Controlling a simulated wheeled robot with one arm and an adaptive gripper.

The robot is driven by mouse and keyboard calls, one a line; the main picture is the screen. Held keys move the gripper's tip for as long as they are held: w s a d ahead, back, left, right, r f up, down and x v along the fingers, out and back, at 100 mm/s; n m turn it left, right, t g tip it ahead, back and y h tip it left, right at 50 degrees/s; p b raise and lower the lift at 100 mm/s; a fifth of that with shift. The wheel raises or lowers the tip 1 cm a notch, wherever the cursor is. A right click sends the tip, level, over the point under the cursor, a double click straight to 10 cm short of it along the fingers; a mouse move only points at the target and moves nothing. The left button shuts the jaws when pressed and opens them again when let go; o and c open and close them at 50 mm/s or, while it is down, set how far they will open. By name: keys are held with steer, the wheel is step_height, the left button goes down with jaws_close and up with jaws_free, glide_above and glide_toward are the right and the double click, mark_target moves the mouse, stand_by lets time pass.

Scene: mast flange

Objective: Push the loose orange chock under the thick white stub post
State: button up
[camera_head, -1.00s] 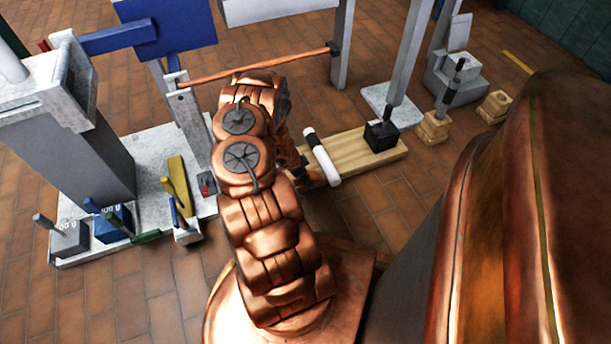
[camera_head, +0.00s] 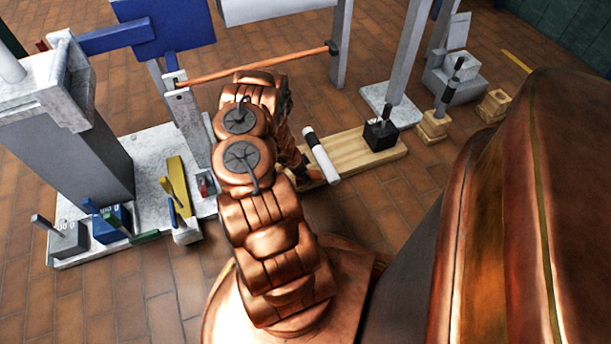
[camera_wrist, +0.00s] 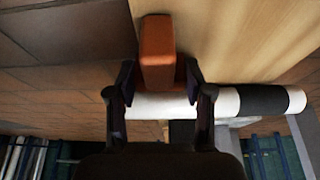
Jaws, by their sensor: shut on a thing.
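The orange chock (camera_wrist: 157,52) is a small block between my fingertips in the wrist view, beside the edge of a pale wooden board. My gripper (camera_wrist: 158,78) is shut on it. Whether chock and post touch cannot be told. In the head view my arm hides the chock and most of the gripper.
A black block with a lever (camera_head: 380,134) stands on the board's right part. A copper-coloured bar (camera_head: 250,66) spans two posts behind my arm. A pale base plate (camera_head: 150,150) with levers and a grey column is at left. Brick floor is clear in front of the board.

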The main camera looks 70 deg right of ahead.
steer(key=shift+s+d+b, duration=0.4)
steer(key=shift+s+d, duration=0.2)
steer(key=shift+s, duration=0.05)
stand_by(0.8)
steer(key=o, duration=1.3)
steer(key=shift+v, duration=6.05)
